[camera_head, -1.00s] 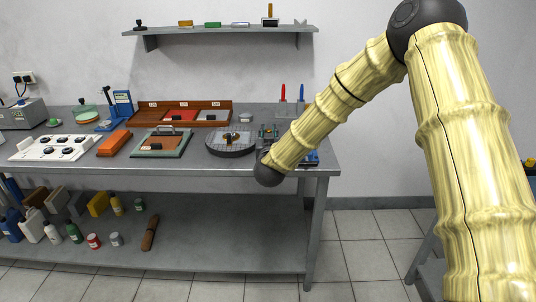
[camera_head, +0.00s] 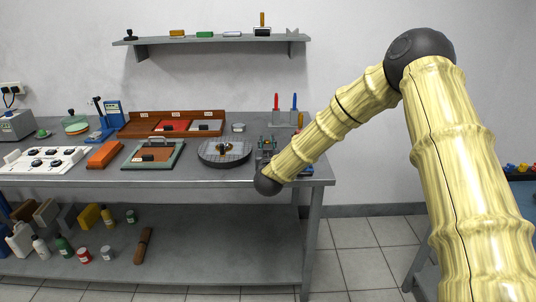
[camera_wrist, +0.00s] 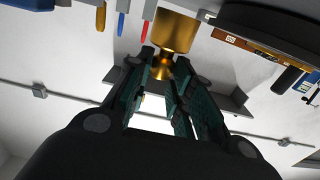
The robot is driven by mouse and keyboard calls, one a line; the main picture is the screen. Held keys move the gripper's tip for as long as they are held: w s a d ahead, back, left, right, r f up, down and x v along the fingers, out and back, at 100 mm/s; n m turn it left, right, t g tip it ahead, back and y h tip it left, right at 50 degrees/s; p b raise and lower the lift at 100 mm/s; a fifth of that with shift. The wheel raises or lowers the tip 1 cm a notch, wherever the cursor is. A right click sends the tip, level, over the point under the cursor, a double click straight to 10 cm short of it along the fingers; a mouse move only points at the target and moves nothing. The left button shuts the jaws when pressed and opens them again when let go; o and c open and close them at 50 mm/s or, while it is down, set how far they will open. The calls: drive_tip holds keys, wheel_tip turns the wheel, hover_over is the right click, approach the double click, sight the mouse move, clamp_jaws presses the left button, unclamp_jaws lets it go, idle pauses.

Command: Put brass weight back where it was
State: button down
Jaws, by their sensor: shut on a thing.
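The brass weight (camera_wrist: 176,32) is a shiny gold cylinder with a narrow neck and knob. In the wrist view, which is upside down, my gripper (camera_wrist: 163,72) is shut on its knob, and the body hangs beyond the fingertips. In the head view my gripper is small and partly hidden by my forearm, near the bench's right end. I cannot make out the held weight clearly there. The round dark plate (camera_head: 224,158) sits just left of my gripper.
A red-handled tool (camera_head: 276,102) and a blue-handled tool (camera_head: 294,102) stand behind my gripper. A framed board (camera_head: 153,154), a wooden tray (camera_head: 130,124) and an orange box (camera_head: 104,155) lie to the left. A wall shelf (camera_head: 210,40) hangs above.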

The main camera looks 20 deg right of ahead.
drive_tip(key=shift+f, duration=1.75)
drive_tip(key=shift+f, duration=0.1)
drive_tip(key=c, duration=1.3)
unclamp_jaws()
drive_tip(key=shift+o, duration=0.2)
